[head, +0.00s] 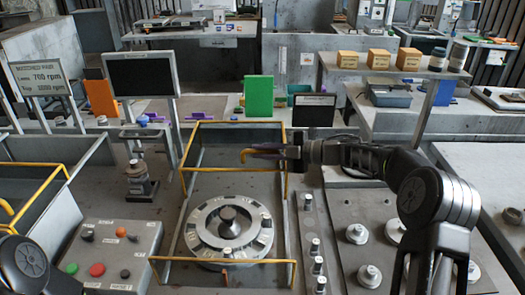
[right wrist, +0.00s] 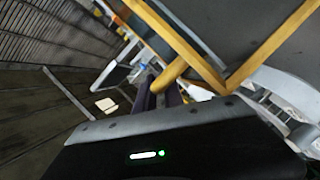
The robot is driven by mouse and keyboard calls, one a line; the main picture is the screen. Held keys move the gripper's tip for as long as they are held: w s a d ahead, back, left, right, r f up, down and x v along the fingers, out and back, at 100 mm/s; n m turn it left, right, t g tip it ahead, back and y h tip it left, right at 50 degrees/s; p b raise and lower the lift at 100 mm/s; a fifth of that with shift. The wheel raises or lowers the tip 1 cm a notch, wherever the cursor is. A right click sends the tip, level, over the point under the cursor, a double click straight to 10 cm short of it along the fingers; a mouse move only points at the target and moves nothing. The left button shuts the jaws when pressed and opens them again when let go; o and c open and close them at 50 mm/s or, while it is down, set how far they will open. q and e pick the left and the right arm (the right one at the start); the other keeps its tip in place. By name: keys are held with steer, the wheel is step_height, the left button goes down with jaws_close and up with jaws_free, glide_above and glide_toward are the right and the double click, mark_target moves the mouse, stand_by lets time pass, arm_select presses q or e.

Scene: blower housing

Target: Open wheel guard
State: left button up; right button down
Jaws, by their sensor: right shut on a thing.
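The wheel guard is a yellow-edged frame (head: 235,122) around the far part of a round grey wheel (head: 230,222). A separate yellow bar (head: 225,261) crosses in front of the wheel. My right gripper (head: 272,153) is at the guard's right side, shut on a yellow handle (head: 246,154). In the right wrist view the handle (right wrist: 170,74) runs between the dark fingers (right wrist: 160,98), with the guard's yellow corner (right wrist: 226,86) just beyond. Part of the handle is hidden by the fingers. Of my left arm only a dark joint shows at the lower left; its gripper is out of view.
A button box (head: 113,252) stands left of the wheel. A plate with several round metal knobs (head: 357,234) lies to the right, under my right arm. A green panel (head: 259,96) and a dark sign (head: 314,110) stand behind the guard.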

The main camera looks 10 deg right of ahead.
steer(key=shift+w+d, duration=0.1)
steer(key=shift+w, duration=0.15)
steer(key=shift+r, duration=0.1)
steer(key=shift+d, duration=0.1)
steer(key=c, duration=1.5)
jaws_free()
steer(key=shift+w, duration=0.2)
steer(key=shift+o, duration=0.2)
steer(key=shift+s, duration=0.1)
steer(key=b+v, duration=0.1)
steer(key=v, duration=0.5)
steer(key=shift+s+d, duration=0.15)
steer(key=shift+d, duration=0.1)
steer(key=shift+s+d+r, duration=0.1)
steer(key=shift+s+d, duration=0.2)
steer(key=shift+d, duration=0.1)
